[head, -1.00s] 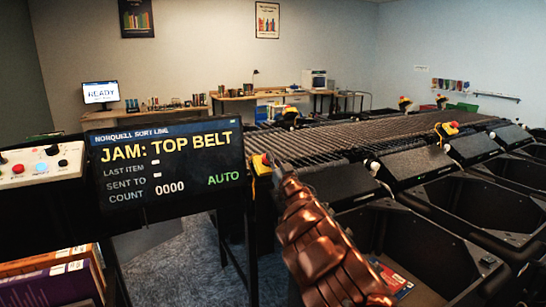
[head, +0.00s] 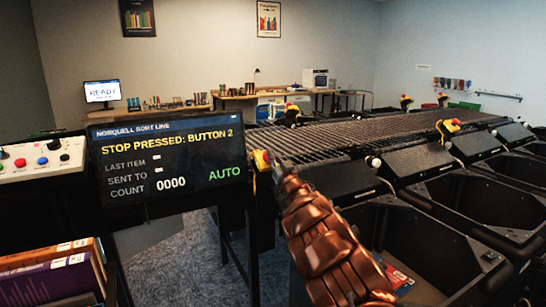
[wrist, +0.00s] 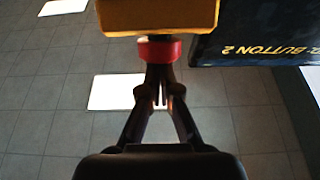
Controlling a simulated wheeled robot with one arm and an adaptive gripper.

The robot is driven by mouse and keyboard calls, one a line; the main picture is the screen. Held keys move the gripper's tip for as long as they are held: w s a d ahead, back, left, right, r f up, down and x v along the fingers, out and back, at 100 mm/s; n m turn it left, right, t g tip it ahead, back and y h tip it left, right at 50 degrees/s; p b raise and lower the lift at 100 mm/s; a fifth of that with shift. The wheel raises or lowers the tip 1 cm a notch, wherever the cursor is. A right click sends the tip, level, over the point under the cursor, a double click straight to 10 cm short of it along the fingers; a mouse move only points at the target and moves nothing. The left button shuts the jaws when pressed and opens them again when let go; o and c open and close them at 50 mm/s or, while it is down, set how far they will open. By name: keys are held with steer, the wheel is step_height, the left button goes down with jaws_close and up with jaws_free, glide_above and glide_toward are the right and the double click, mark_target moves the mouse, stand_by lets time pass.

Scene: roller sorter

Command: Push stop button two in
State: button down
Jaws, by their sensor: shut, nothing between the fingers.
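The stop button nearest me is a red cap on a yellow box (head: 262,160), beside the right edge of the display screen (head: 165,155). In the wrist view its red cap (wrist: 158,50) shows under the yellow box (wrist: 157,16). My gripper (wrist: 158,72) is shut and empty, its fingertips at the red cap, seemingly touching it. In the head view my copper-coloured arm reaches up to the button, and my gripper (head: 277,166) is small and partly hidden there. The screen reads "STOP PRESSED: BUTTON 2" and "AUTO".
The roller line (head: 350,132) runs back to the right with black bins (head: 465,205) along its near side. Other yellow-and-red stop buttons stand at its far side (head: 292,113) and right (head: 448,127). A control panel (head: 40,160) is at left, above books (head: 55,275).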

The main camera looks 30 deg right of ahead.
steer(key=shift+w+a+f, duration=0.1)
steer(key=shift+f, duration=0.55)
step_height(320, 180, up, 4)
steer(key=s+p, duration=0.2)
steer(key=r+b+v, duration=0.1)
steer(key=b+v, duration=0.2)
steer(key=v, duration=0.7)
steer(key=shift+s+b, duration=0.3)
